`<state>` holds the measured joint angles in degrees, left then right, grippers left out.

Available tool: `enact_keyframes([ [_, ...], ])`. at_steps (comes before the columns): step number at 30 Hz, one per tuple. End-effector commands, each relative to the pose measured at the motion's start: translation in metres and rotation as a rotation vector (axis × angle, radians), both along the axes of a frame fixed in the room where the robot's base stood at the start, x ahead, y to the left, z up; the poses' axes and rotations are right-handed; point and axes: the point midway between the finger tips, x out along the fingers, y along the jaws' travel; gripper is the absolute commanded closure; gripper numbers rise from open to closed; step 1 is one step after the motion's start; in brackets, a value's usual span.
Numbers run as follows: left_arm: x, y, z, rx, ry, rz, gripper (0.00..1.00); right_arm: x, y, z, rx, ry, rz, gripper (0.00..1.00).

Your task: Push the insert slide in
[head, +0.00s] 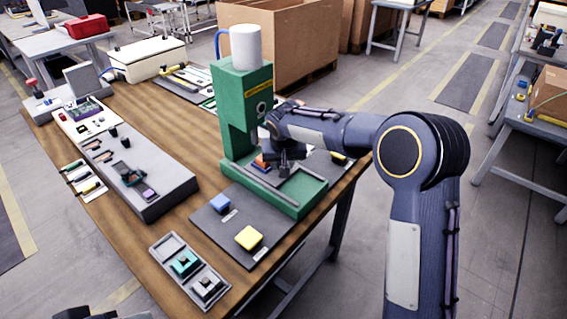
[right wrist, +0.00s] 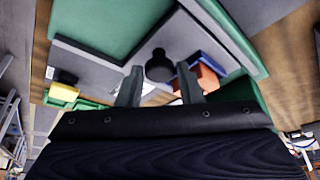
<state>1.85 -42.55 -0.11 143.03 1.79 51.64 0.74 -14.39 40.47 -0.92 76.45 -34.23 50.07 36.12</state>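The green press (head: 240,110) stands near the far right part of the wooden table, with a grey slide track in its green base (head: 310,190). The grey slide plate (right wrist: 115,55) shows in the right wrist view with a black round knob (right wrist: 158,66) on it. An orange-red block (head: 262,162) sits under the press head; it also shows in the right wrist view (right wrist: 200,82). My right gripper (head: 288,158) is at the press base. In the right wrist view its fingers (right wrist: 159,85) are apart, with the knob between and just beyond the tips. My left gripper (head: 88,313) is mostly cut off at the bottom edge.
A grey tray (head: 168,245) with teal and grey parts is nearer. A long grey fixture (head: 160,205) stands left. My right arm covers the press's right side.

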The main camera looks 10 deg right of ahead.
Motion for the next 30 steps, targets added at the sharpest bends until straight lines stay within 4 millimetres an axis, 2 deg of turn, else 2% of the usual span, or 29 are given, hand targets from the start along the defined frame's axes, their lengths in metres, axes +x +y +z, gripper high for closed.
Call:
enact_keyframes([
  [1, 0.0, 0.0, 0.0, 0.0, 0.0, 0.0, 0.39, 0.0, 0.0, 0.0, 0.0, 0.0, 0.0, 0.6],
  [3, 0.0, 0.0, 0.0, 0.0, 0.0, 0.0, 0.39, 0.0, 0.0, 0.0, 0.0, 0.0, 0.0, 0.51],
  [14, 0.0, 0.0, -0.001, 0.0, 0.0, 0.0, 0.39, -0.002, 0.0, 0.006, 0.0, 0.0, 0.0, 0.5],
  [24, 0.0, 0.0, -0.004, 0.0, 0.0, 0.0, 0.39, -0.023, 0.003, 0.056, 0.001, -0.002, -0.001, 0.5],
  [30, 0.0, 0.0, -0.004, 0.0, 0.0, 0.0, 0.39, -0.029, 0.004, 0.071, 0.001, 0.0, -0.001, 0.5],
])
